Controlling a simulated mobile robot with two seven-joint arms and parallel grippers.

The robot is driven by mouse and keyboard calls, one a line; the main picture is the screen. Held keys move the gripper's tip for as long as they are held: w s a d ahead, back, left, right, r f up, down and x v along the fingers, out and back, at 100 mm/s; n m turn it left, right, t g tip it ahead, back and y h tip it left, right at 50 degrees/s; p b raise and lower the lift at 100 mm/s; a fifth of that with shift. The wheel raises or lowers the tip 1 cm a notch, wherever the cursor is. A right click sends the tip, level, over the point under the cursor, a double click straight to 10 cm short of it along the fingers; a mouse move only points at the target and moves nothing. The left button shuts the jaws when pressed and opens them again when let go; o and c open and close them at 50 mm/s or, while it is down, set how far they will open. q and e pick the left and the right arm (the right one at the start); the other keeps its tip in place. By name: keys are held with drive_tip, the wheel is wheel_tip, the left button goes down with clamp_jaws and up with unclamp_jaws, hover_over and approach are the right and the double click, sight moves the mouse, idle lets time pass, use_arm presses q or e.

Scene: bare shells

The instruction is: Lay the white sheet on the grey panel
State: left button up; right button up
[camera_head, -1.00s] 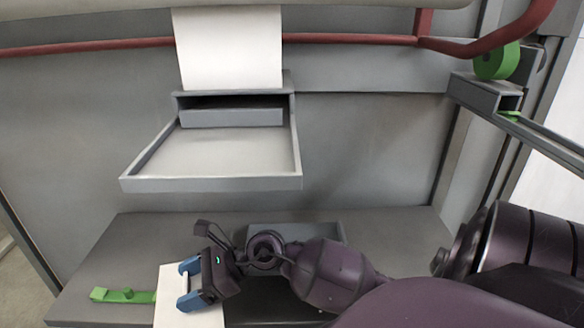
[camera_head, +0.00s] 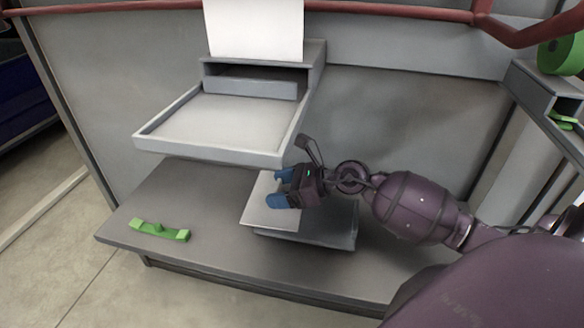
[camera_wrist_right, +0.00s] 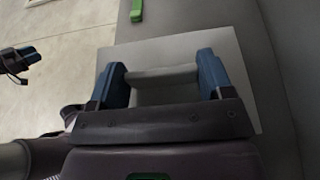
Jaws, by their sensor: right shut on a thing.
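The white sheet (camera_head: 262,210) is in my right gripper, over the bench and at the left part of a flat grey piece, which I take for the grey panel (camera_head: 330,235). My right gripper (camera_head: 280,188) is shut on the sheet at a raised bar (camera_wrist_right: 160,76), which shows between its blue fingers in the right wrist view. There the sheet (camera_wrist_right: 185,48) spreads beyond the fingers. I cannot tell whether the sheet touches the panel. My arm hides part of the panel. A dark gripper, likely my left one (camera_wrist_right: 18,60), shows small at the wrist view's left edge.
A grey bench (camera_head: 190,200) carries a green handle-like piece (camera_head: 160,231) at its left. A shallow grey tray (camera_head: 210,152) juts from the wall above, close to my right gripper. Another white sheet (camera_head: 253,28) stands above it. A red pipe (camera_head: 130,10) crosses the wall.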

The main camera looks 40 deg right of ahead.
drive_tip(key=shift+w+d+r, duration=0.25)
drive_tip(key=shift+d+r, duration=0.4)
drive_tip(key=shift+d, duration=0.25)
drive_tip(key=shift+w+d+r+t+h, duration=0.1)
drive_tip(key=shift+d+t+h, duration=0.2)
drive_tip(key=shift+w+d+m, duration=0.1)
drive_tip(key=shift+m, duration=0.2)
drive_tip(key=shift+f+b, duration=1.5)
drive_tip(key=shift+f, duration=0.5)
drive_tip(key=shift+f+b, duration=1.4)
drive_tip(key=shift+f, duration=0.3)
drive_tip(key=o, duration=0.9)
